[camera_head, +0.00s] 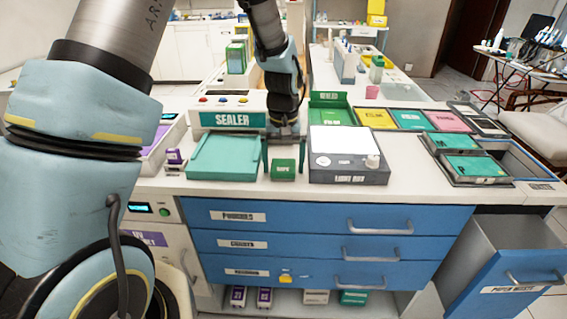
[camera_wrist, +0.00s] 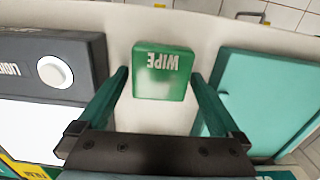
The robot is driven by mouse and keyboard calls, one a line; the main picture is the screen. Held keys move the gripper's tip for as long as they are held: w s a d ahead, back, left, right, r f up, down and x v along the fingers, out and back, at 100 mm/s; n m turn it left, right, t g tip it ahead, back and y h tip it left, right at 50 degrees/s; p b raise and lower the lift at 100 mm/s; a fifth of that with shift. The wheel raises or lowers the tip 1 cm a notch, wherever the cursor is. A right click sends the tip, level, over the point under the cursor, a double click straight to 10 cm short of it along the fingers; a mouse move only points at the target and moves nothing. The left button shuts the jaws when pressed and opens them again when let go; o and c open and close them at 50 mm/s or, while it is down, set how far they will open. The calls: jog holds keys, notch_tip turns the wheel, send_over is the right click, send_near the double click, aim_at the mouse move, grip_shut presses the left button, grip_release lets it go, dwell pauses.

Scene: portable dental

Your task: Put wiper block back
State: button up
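The wiper block (camera_head: 283,169) is a small green block with a white label, lying near the counter's front edge between a teal tray and the light box. In the wrist view the block (camera_wrist: 162,82) shows its WIPE label and sits between my two fingertips, with gaps on both sides. My gripper (camera_head: 284,160) points down over it, open, with teal fingers left and right of the block. The fingers (camera_wrist: 160,76) do not touch it. I cannot tell how far down they reach beside it.
The light box (camera_head: 348,178) stands close on the right, the teal tray (camera_head: 222,158) close on the left. The sealer (camera_head: 228,117) and a green bin (camera_head: 330,110) stand behind. Coloured trays (camera_head: 411,120) line the back right. A drawer (camera_head: 510,270) stands open at lower right.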

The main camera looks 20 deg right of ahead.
aim_at(283, 162)
jog(key=shift+r, duration=0.1)
notch_tip(283, 162, up, 12)
jog(key=b, duration=0.2)
jog(key=s+a+f+n, duration=0.1)
jog(key=s+a+f, duration=0.1)
jog(key=a, duration=1.3)
jog(key=s+a+f+n+t, duration=0.1)
jog(key=s+a+f+n, duration=0.1)
jog(key=a, duration=1.3)
jog(key=shift+s+a+n+t, duration=0.3)
jog(key=shift+s, duration=0.1)
jog(key=shift+f, duration=0.1)
jog(key=shift+c, duration=0.2)
